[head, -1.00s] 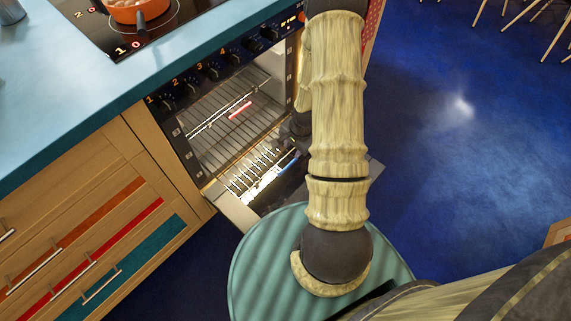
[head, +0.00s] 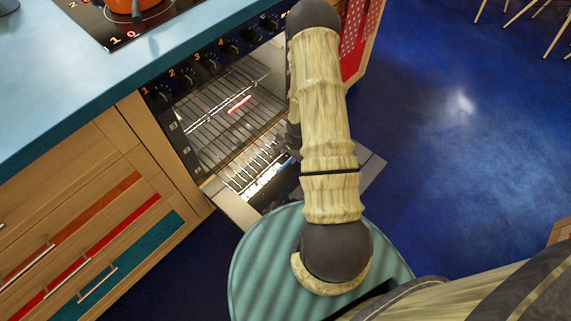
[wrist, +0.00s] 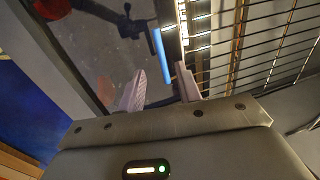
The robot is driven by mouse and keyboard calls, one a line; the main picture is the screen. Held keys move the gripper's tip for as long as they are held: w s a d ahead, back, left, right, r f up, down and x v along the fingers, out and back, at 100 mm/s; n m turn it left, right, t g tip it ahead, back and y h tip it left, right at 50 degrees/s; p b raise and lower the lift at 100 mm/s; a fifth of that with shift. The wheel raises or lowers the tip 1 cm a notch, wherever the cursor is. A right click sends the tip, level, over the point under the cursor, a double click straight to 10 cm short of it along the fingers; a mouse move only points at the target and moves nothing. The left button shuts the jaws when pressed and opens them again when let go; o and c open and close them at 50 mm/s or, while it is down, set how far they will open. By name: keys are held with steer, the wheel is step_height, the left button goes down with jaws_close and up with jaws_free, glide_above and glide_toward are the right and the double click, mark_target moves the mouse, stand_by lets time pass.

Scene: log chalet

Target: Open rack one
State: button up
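The oven (head: 178,140) stands open, with its door (head: 236,208) folded down. A wire rack (head: 215,115) spans the lit inside, and more wire bars (head: 250,170) show below it. I cannot read which is rack one. In the wrist view, rack bars (wrist: 262,45) fill the upper right, with a bright front edge beside them. My gripper (wrist: 160,88) is open; its two pale fingers are apart, just below and left of the rack bars. A blue bar (wrist: 161,52) shows beyond the fingertips. I see nothing held. In the head view my arm hides the gripper.
A red stick-like thing (head: 239,104) shows in the oven. An orange pot (head: 130,8) sits on the hob above. Wooden drawers (head: 80,230) with metal handles stand left of the oven.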

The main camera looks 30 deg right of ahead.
mark_target(285, 165)
steer(key=f, duration=0.2)
steer(key=w+f+b, duration=0.1)
steer(key=f, duration=0.2)
steer(key=f+b, duration=0.1)
steer(key=f, duration=0.2)
steer(key=shift+w+a, duration=0.25)
steer(key=shift+w, duration=0.05)
steer(key=shift+c, duration=0.2)
jaws_close()
